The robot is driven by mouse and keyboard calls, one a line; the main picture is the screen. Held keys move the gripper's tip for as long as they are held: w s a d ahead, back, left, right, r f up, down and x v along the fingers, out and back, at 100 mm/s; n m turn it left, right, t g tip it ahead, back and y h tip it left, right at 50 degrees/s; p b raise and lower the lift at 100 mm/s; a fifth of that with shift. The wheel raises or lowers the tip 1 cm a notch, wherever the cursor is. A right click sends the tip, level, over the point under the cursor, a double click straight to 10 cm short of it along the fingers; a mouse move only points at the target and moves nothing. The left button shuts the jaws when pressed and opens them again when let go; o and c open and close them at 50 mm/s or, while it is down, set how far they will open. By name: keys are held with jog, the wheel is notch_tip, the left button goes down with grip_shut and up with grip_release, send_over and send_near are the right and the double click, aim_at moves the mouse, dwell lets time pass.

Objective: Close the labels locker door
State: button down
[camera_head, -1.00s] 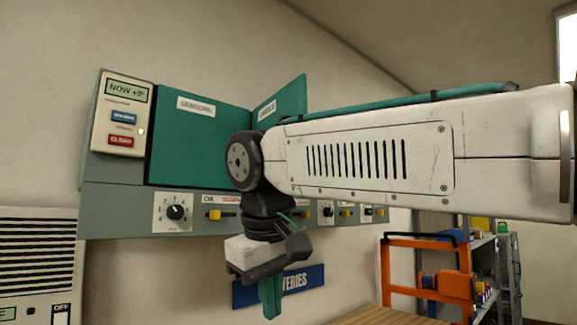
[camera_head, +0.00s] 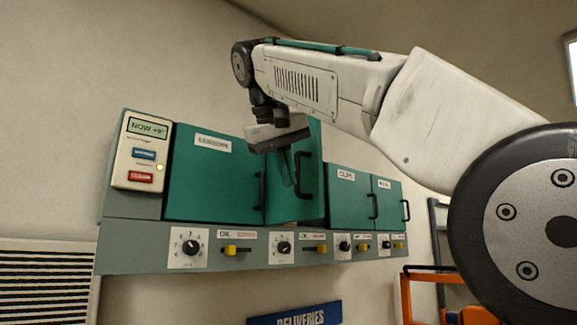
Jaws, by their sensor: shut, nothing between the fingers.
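The labels locker door (camera_head: 313,190) is a teal panel with a black bar handle (camera_head: 303,175), in the middle of the wall cabinet. It stands ajar: its free right edge sticks out and rises above the neighbouring doors. Its label is hidden behind my gripper. My gripper (camera_head: 290,184) is shut and empty, pointing down in front of this door, just left of the handle. I cannot tell whether the fingers touch the door.
A wide teal door (camera_head: 213,178) on the left and two smaller doors (camera_head: 348,198) (camera_head: 387,202) on the right look shut. A control panel (camera_head: 142,153) is at far left. Knobs and yellow sliders line the strip (camera_head: 215,258) below. A blue deliveries sign (camera_head: 295,315) hangs underneath.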

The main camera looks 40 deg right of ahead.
aim_at(312, 201)
jog(key=d+f, duration=0.1)
jog(key=d, duration=0.1)
jog(key=w+d+f, duration=0.1)
jog(key=d+f, duration=0.3)
jog(key=d, duration=0.1)
jog(key=shift+w, duration=0.15)
jog(key=shift+d, duration=0.15)
